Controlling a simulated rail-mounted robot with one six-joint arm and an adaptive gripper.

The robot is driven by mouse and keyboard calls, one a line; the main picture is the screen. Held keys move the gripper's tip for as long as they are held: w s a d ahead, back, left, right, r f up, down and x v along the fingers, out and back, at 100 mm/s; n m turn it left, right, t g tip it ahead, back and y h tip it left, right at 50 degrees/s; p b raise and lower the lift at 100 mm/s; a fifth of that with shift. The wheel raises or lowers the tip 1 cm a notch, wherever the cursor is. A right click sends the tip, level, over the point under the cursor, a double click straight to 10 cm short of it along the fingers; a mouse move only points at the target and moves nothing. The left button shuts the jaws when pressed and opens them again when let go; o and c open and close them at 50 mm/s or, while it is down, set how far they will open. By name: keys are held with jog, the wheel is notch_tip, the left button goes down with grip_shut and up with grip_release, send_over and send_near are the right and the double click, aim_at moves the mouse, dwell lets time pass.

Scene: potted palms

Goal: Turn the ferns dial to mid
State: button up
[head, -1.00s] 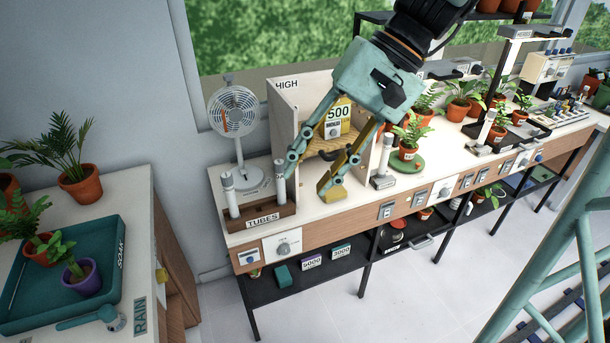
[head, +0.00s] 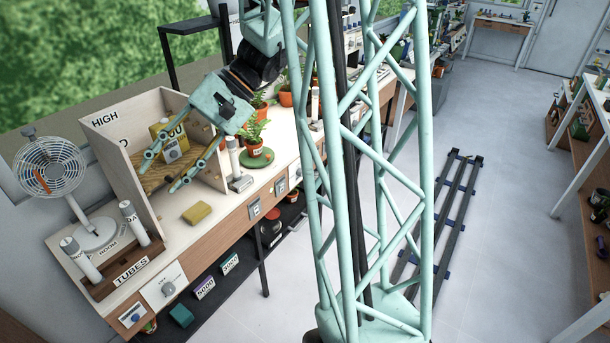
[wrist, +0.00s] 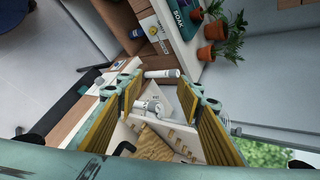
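My gripper (head: 164,171) is open and empty, above the bench at the open front of the wooden box marked HIGH (head: 105,120). Its spread fingers also show in the wrist view (wrist: 160,100). A grey dial (head: 168,289) sits on a white panel on the bench's front edge, below and away from my gripper. A smaller blue knob (head: 135,318) is on a panel to its left. The lettering is too small to read, so I cannot tell which dial is the ferns one or its setting. My mast hides part of the bench front.
A yellow sponge (head: 196,212) lies on the bench before the box. A yellow weight (head: 174,144) is inside the box. The TUBES rack (head: 131,268), a fan (head: 50,170) and a potted plant (head: 256,142) stand nearby.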

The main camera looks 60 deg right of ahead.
jog(key=w+d+f+m+t+h+p, duration=0.1)
jog(key=w+d+f+m+t, duration=0.3)
jog(key=d, duration=0.6)
jog(key=w+d+f+m+t+h, duration=0.1)
jog(key=w+d+f+m+t, duration=0.1)
jog(key=d+f, duration=0.7)
jog(key=w+d+f+m+t+p, duration=0.1)
jog(key=w+d+f+m+t, duration=0.2)
jog(key=d, duration=0.9)
jog(key=s+d+f+m+h, duration=0.3)
jog(key=s+d+f, duration=0.2)
jog(key=d+f, duration=0.3)
jog(key=s+d+f+m+t+h+p, duration=0.1)
jog(key=s+d+f+m+h, duration=0.2)
jog(key=s+d+f, duration=0.3)
jog(key=s+d+f+m+t+h, duration=0.1)
jog(key=s+d+f+m+h, duration=0.2)
jog(key=d+f, duration=0.8)
jog(key=s+d+h, duration=0.2)
jog(key=shift+s+d+p, duration=0.35)
jog(key=shift+d, duration=0.05)
jog(key=shift+w, duration=0.15)
jog(key=b+x, duration=0.1)
jog(key=x, duration=1.2)
jog(key=shift+w, duration=0.3)
jog(key=shift+d+r, duration=0.1)
jog(key=shift+r, duration=0.05)
jog(key=shift+c, duration=0.7)
jog(key=c, duration=0.7)
